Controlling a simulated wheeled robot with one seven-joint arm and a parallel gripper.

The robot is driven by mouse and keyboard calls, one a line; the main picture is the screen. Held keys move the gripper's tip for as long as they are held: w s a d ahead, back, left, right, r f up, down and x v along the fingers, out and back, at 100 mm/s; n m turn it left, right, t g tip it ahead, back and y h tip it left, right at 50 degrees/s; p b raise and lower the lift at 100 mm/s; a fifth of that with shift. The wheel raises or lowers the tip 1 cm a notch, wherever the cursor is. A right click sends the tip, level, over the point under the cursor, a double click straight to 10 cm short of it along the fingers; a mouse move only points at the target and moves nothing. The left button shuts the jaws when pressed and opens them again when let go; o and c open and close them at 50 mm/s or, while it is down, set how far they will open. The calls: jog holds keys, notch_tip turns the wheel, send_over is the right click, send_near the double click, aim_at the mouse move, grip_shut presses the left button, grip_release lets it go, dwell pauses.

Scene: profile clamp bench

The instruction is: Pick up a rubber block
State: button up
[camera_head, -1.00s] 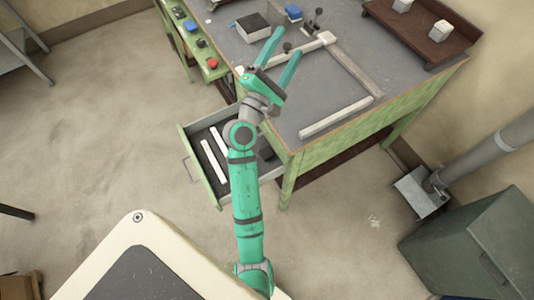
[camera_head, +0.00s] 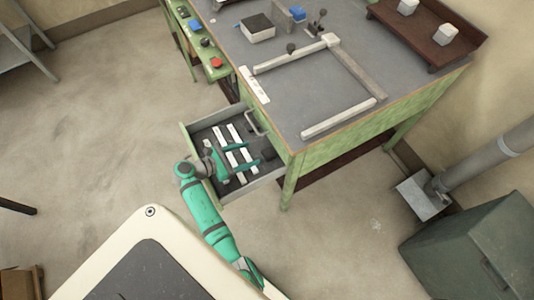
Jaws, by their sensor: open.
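My gripper (camera_head: 254,153) is over the open drawer (camera_head: 188,139), reaching in from the left. Its two green fingers are apart and point right. A small dark block (camera_head: 268,153) lies near the drawer's right side, just beyond the fingertips. It looks like rubber, but it is too small to be sure. White strips (camera_head: 222,136) lie in the drawer, partly hidden under my gripper. I cannot tell whether the fingers touch anything.
The bench top (camera_head: 320,95) carries a frame of pale bars (camera_head: 338,119), a dark-topped box (camera_head: 257,28) and small knobbed clamps. A brown tray (camera_head: 425,35) with white blocks stands at the back right. A green side bench (camera_head: 226,76) holds coloured buttons. Floor left of the drawer is clear.

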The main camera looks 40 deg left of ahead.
aim_at(272, 151)
jog(key=w+d+f, duration=0.1)
jog(key=w+f, duration=0.1)
jog(key=w+d, duration=0.1)
jog(key=shift+w+d+f, duration=0.35)
jog(key=shift+w+f, duration=0.05)
jog(key=shift+x, duration=2.95)
jog(key=shift+f, duration=0.2)
jog(key=c, duration=1.2)
